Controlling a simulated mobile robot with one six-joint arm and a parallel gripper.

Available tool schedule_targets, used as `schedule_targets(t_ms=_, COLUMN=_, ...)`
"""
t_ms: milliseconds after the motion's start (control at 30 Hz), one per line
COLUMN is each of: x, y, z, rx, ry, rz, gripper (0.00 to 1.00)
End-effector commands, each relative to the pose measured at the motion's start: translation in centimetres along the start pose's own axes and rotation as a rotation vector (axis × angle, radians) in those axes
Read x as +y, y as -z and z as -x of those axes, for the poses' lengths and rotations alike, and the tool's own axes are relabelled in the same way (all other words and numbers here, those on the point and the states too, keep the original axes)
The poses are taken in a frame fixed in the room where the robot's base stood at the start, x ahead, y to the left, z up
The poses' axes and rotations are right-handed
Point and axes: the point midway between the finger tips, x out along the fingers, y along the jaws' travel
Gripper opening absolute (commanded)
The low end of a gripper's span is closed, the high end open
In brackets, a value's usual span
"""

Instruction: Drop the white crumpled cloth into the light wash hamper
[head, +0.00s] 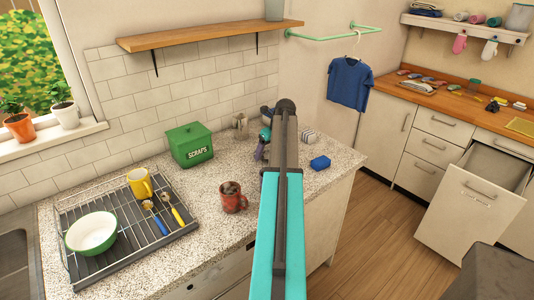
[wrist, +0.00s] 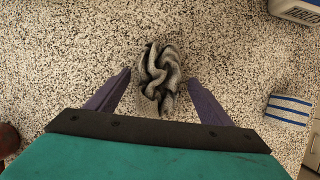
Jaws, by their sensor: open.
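A crumpled cloth (wrist: 160,72) with white, grey and black folds lies on the speckled counter in the wrist view. In the head view my gripper (head: 262,150) is mostly behind my arm over the counter, and the cloth is hidden there. No hamper is clearly labelled; a white tilted-out bin front (head: 470,212) stands open in the cabinets at the right, its small marking unreadable.
A blue-striped folded cloth (wrist: 288,110) lies right of my gripper. Open floor (head: 375,220) separates counter and cabinets.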

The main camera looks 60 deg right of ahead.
Motion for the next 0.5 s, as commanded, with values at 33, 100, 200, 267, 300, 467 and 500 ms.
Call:
schedule_targets(t_ms=33, x=0.01, y=-0.03, z=-0.22, rx=0.000, ry=0.000, rz=0.000, gripper=0.74)
schedule_targets(t_ms=100, x=0.01, y=-0.02, z=-0.43, rx=0.000, ry=0.001, rz=0.000, gripper=0.74)
schedule_targets(t_ms=200, x=0.01, y=-0.01, z=-0.52, rx=-0.001, ry=0.001, rz=0.000, gripper=0.74)
schedule_targets(t_ms=267, x=0.02, y=0.00, z=-0.52, rx=-0.001, ry=0.001, rz=0.000, gripper=0.74)
schedule_targets(t_ms=300, x=0.02, y=-0.01, z=-0.52, rx=-0.001, ry=0.001, rz=0.000, gripper=0.74)
schedule_targets(t_ms=467, x=0.04, y=-0.01, z=-0.51, rx=0.000, ry=0.000, rz=0.001, gripper=0.74)
schedule_targets(t_ms=500, x=0.04, y=-0.02, z=-0.51, rx=0.000, ry=0.000, rz=0.001, gripper=0.74)
